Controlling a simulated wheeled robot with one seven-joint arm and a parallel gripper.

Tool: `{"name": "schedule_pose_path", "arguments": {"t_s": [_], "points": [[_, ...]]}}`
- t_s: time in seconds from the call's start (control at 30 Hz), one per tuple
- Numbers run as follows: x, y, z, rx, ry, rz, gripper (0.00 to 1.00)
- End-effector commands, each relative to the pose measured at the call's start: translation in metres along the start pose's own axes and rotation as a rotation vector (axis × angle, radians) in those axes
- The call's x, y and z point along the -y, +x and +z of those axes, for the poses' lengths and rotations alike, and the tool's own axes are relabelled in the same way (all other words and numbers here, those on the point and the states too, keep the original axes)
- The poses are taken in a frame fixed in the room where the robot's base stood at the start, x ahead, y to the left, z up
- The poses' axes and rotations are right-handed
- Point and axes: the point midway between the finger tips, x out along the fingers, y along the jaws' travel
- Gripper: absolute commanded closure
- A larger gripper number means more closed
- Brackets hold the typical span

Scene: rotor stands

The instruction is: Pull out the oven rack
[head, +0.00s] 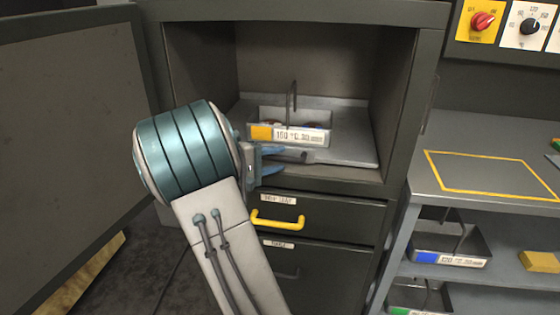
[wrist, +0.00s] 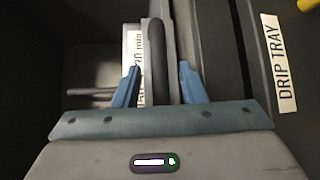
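The oven rack (head: 352,148) is a flat grey shelf inside the open oven cabinet. A dark bar handle (wrist: 156,55) runs along its front edge, partly hidden by my gripper in the head view. My gripper (head: 276,161) is at the oven's mouth, at the rack's front. In the wrist view my gripper's (wrist: 160,75) two blue fingers stand on either side of the handle, with gaps showing. The fingers are open; I cannot tell whether either touches the bar. A grey tin (head: 322,135) with a yellow-marked label and an upright wire handle sits on the rack.
The oven door (head: 70,140) stands open at left. Below the oven are drawers, one with a yellow handle (head: 278,222); the DRIP TRAY label (wrist: 280,65) shows close by. At right, a bench has a yellow-outlined square (head: 490,173), with tins (head: 450,245) on shelves below.

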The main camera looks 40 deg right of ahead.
Motion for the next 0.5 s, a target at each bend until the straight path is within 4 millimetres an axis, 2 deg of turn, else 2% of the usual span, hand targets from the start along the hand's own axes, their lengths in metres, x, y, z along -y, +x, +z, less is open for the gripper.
{"name": "schedule_pose_path", "arguments": {"t_s": [0.2,0.47,0.5], "points": [[0.0,0.016,0.0,0.001,0.0,-0.001,0.62],[0.0,0.018,0.0,0.001,0.0,0.0,0.62],[0.0,0.018,0.0,0.001,0.0,0.0,0.68]]}}
